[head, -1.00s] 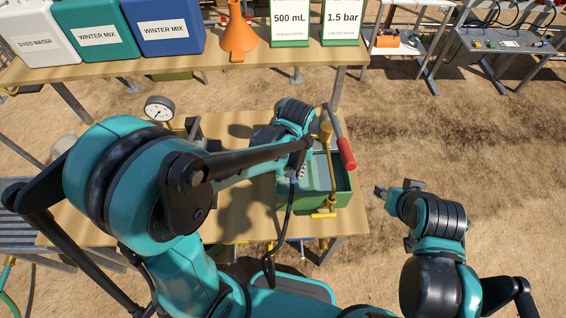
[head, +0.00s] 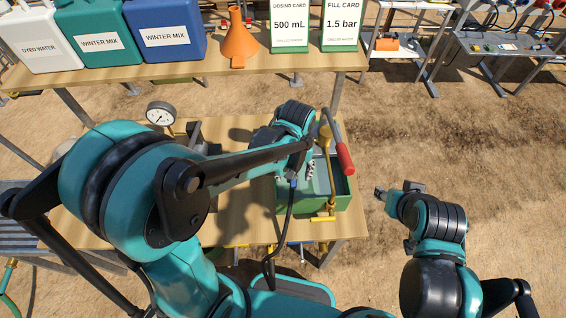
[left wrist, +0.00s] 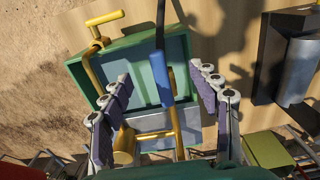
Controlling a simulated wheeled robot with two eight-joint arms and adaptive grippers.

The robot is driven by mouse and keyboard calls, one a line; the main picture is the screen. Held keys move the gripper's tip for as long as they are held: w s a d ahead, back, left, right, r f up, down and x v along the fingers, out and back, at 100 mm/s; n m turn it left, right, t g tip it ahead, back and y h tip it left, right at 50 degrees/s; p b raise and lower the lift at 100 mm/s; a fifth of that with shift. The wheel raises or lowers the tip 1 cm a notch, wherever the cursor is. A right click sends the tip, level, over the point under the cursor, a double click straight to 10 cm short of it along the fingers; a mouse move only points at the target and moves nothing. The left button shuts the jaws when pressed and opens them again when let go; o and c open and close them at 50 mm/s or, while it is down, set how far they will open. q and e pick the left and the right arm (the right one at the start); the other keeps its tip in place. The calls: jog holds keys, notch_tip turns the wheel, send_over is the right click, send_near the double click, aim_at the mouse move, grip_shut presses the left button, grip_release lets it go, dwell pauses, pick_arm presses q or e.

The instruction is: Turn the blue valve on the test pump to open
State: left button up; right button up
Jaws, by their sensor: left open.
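The test pump is a green open box (head: 340,192) with brass pipes and a red-gripped lever (head: 345,160), on the wooden table. The left wrist view shows the box wall (left wrist: 85,75) and the blue valve handle (left wrist: 167,78), a long blue bar above the box. My left gripper (left wrist: 163,88) is open, with one finger on each side of the blue handle and visible gaps to it. In the head view its arm hides the blue handle. My right gripper (head: 381,194) hangs over the ground right of the box; its finger state is too small to tell.
A round gauge (head: 160,113) stands at the table's left. A rear bench (head: 100,75) holds several jugs, an orange funnel (head: 238,42) and two cards. In the left wrist view, a yellow T-handle (left wrist: 105,18) rises at the box corner. Bare ground (head: 450,130) lies to the right.

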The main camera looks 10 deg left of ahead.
pick_arm(q)
notch_tip(320, 180, up, 5)
jog(key=p, duration=0.3)
jog(key=shift+r, duration=0.15)
notch_tip(320, 180, up, 12)
dwell(0.5)
jog(key=s+a+f+m+t+b, duration=0.1)
jog(key=s+a+f+t+b, duration=0.1)
jog(key=f+b, duration=0.5)
jog(key=s+a+f+m+t+b, duration=0.1)
jog(key=s+a+f+t+b, duration=0.1)
jog(key=a+f+b, duration=0.3)
jog(key=s+a+f+m+t+b, duration=0.1)
jog(key=s+a+f+t+b, duration=0.2)
jog(key=f+b, duration=0.6)
notch_tip(320, 180, down, 3)
jog(key=shift+a+r+b, duration=0.1)
jog(key=shift+a+b, duration=0.2)
